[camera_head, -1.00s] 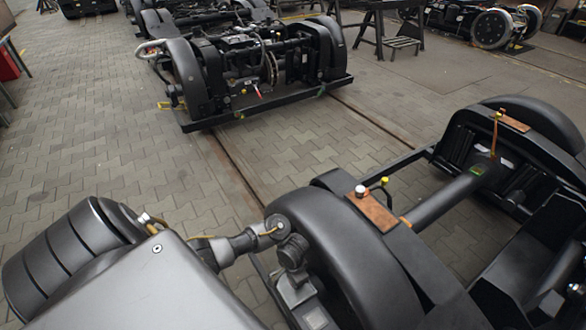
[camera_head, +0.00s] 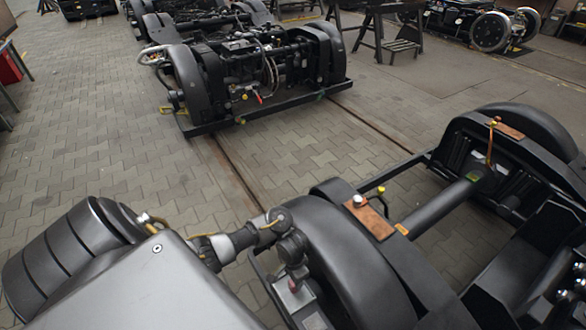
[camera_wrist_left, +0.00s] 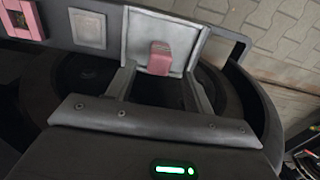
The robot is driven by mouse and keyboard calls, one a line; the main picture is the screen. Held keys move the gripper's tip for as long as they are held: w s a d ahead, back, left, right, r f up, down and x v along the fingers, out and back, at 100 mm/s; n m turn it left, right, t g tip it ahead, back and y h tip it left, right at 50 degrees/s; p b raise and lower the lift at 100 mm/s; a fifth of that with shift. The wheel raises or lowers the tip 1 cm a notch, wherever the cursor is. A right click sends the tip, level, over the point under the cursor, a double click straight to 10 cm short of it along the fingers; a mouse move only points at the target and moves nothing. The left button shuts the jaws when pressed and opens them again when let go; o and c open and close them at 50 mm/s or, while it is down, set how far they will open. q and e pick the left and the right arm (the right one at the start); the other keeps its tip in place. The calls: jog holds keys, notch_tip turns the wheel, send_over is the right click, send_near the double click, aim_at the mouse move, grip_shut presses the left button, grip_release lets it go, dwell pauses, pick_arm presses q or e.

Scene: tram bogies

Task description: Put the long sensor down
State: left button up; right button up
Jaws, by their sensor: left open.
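A short reddish-pink piece (camera_wrist_left: 160,57), which may be the long sensor, stands in a light grey tray (camera_wrist_left: 140,22) in the left wrist view. Its lower part and full length cannot be made out. In the head view the red piece (camera_head: 293,285) shows at the grey tray (camera_head: 305,302) beside the near bogie's wheel. My left gripper (camera_wrist_left: 160,80) is open, its fingers apart on either side of the piece, with visible gaps. In the head view, my left wrist bends down above the tray. My right gripper is not in view.
The near bogie (camera_head: 375,270) fills the lower right, close to my left arm. Brown plates (camera_head: 369,217) lie on it, with a white-topped piece (camera_head: 358,200) and a yellow-capped piece (camera_head: 381,190) near one. Another bogie (camera_head: 255,70) stands behind. Paved floor (camera_head: 110,140) is clear at left.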

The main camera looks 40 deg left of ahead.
pick_arm(q)
notch_tip(320, 180, up, 3)
jog(key=shift+r+p, duration=0.15)
jog(key=shift+p, duration=0.65)
jog(key=shift+r, duration=0.3)
jog(key=shift+r+p, duration=0.15)
jog(key=shift+p, duration=0.25)
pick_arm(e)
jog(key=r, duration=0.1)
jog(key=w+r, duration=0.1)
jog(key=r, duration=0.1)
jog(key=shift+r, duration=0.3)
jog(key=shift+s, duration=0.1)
